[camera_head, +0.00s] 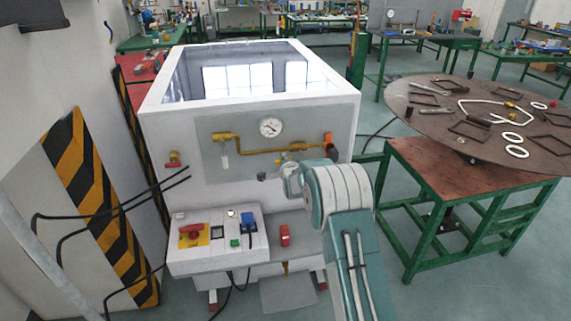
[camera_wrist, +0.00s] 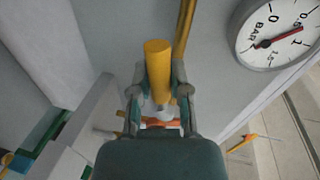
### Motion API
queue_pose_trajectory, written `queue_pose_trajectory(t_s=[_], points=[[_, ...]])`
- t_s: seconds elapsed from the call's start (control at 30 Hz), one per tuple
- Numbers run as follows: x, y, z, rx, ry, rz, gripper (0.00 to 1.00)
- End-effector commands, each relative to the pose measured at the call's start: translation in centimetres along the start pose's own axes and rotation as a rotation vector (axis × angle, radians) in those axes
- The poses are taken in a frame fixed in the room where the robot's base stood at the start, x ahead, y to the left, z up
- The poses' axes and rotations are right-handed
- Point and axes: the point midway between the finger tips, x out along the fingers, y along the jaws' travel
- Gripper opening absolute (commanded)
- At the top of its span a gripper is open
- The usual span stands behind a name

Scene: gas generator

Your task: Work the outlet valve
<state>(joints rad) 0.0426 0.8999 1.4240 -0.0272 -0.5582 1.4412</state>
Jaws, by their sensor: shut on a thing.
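The generator's front panel (camera_head: 225,165) carries a brass pipe (camera_head: 255,151), a round pressure gauge (camera_head: 271,127) and an orange fitting (camera_head: 327,140) at the pipe's right end. In the wrist view my gripper (camera_wrist: 158,80) has its two fingers on either side of a yellow cylindrical part (camera_wrist: 157,55) and is shut on it. Behind this part, a grey stem and an orange piece (camera_wrist: 150,122) show partly past the gripper body. I cannot tell for certain which part is the outlet valve.
The gauge also shows close by in the wrist view (camera_wrist: 275,35). A control box (camera_head: 215,240) with a red switch juts out below the panel, with black cables. A round table (camera_head: 440,110) with loose parts stands at the right. Floor shows between them.

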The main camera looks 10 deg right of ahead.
Motion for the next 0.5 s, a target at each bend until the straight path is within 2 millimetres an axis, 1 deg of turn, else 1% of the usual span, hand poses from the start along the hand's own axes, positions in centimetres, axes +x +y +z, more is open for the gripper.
queue_pose_trajectory(t_s=[0.03,0.2,0.5], points=[[0.01,-0.4,-0.17,0.027,-0.003,-0.005,0.0],[-0.07,-0.81,-0.21,0.104,-0.017,-0.005,0.0],[-0.13,-1.06,-0.31,0.159,-0.028,-0.004,0.0]])
